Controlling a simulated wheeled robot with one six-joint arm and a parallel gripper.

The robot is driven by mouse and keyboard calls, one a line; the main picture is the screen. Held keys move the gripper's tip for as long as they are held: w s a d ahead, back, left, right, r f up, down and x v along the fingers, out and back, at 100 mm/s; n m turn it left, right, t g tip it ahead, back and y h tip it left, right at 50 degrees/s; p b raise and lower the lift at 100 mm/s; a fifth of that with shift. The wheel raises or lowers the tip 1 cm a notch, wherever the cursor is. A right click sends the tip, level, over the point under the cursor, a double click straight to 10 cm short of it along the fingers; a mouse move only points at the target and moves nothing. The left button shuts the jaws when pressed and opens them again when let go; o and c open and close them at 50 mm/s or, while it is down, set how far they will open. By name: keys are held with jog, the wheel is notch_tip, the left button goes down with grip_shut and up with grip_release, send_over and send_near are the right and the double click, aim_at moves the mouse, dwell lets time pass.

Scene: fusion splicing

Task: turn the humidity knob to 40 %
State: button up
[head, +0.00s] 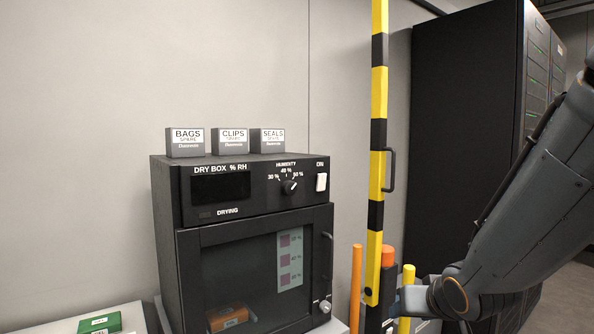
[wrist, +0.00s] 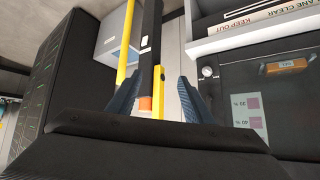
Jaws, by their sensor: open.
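The humidity knob (head: 290,187) is a small black dial on the upper right front of the black dry box (head: 167,215), with 30 %, 40 % and 50 % marks above it. Its white pointer appears tilted up and right, toward the 50 % mark; it is small in the picture. My gripper (head: 412,300) is low and to the right of the dry box, apart from the knob. In the wrist view my gripper (wrist: 156,88) has its two blue fingers spread with nothing held. The dry box door (wrist: 225,95) shows there at the right; the knob does not show.
A yellow-black striped pole (head: 377,150) stands between the dry box and my arm. Orange (head: 356,285) and yellow (head: 407,285) posts stand near my gripper. Three small boxes, including CLIPS (head: 231,142), sit on top. A white ON switch (head: 321,182) is right of the knob.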

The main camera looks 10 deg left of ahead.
jog(key=w+a+r+n+t+y+p, duration=0.2)
jog(key=w+a+r+t+y+p, duration=0.15)
jog(key=a+r, duration=0.75)
jog(key=n+y+p, duration=0.2)
jog(key=y, duration=0.5)
send_near(292, 188)
jog(key=shift+g, duration=0.25)
jog(key=shift+p+x, duration=1.45)
jog(key=shift+x, duration=2.6)
jog(key=shift+r, duration=0.15)
jog(key=shift+c, duration=0.4)
jog(key=c, duration=1)
